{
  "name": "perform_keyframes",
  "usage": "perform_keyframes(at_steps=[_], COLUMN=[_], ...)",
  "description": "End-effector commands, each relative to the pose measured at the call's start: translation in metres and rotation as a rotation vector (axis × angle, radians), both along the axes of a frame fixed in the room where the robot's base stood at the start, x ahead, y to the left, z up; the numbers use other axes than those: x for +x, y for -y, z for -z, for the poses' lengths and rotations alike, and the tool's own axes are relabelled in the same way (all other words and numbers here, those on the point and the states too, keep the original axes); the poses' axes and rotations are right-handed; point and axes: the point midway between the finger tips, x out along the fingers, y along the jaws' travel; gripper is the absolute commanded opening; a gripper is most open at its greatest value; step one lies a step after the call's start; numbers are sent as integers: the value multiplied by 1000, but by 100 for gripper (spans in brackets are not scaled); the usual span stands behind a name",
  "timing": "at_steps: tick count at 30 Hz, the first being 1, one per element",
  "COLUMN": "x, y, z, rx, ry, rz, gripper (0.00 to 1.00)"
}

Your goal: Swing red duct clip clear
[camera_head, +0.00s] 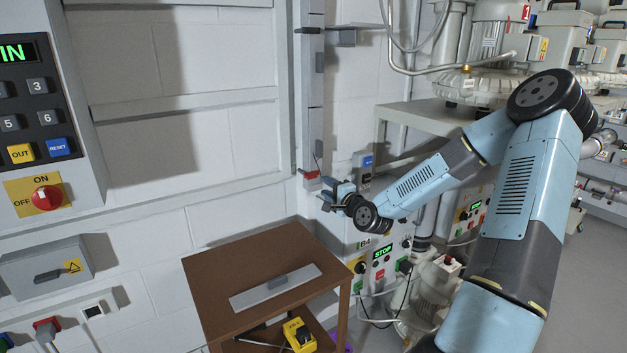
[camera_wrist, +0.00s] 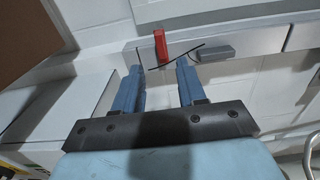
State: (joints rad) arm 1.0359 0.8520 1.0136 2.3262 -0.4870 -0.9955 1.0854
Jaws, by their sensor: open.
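The red duct clip (camera_wrist: 160,45) sits on the grey duct strip (camera_wrist: 118,60), just past my gripper's fingertips in the wrist view. A thin dark cable or wire crosses the strip beside the clip. My gripper (camera_wrist: 158,70) is open, with its two blue fingers apart and nothing between them; the clip lies between and beyond their tips. In the head view the red clip (camera_head: 311,175) shows small on the vertical duct (camera_head: 312,100), and my gripper (camera_head: 327,194) is close beside its lower end. Whether the fingers touch the clip cannot be told.
A grey latch-like block (camera_wrist: 213,51) sits on the duct beside the clip. A brown wooden cart (camera_head: 215,270) with a grey cover strip (camera_head: 275,288) stands below my gripper. A control box with a STOP display (camera_head: 383,252) is behind my wrist. A keypad panel (camera_head: 40,110) hangs at left.

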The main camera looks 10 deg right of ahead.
Motion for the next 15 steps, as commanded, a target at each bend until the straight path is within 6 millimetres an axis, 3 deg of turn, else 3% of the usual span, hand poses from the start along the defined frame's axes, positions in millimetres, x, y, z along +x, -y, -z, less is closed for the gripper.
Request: perform_keyframes(at_steps=[9, 15], x=[52, 72], y=[-18, -24], z=[0, 0], rx=[0, -1], ry=[1, 0], rz=[-2, -2], gripper=[40, 40])
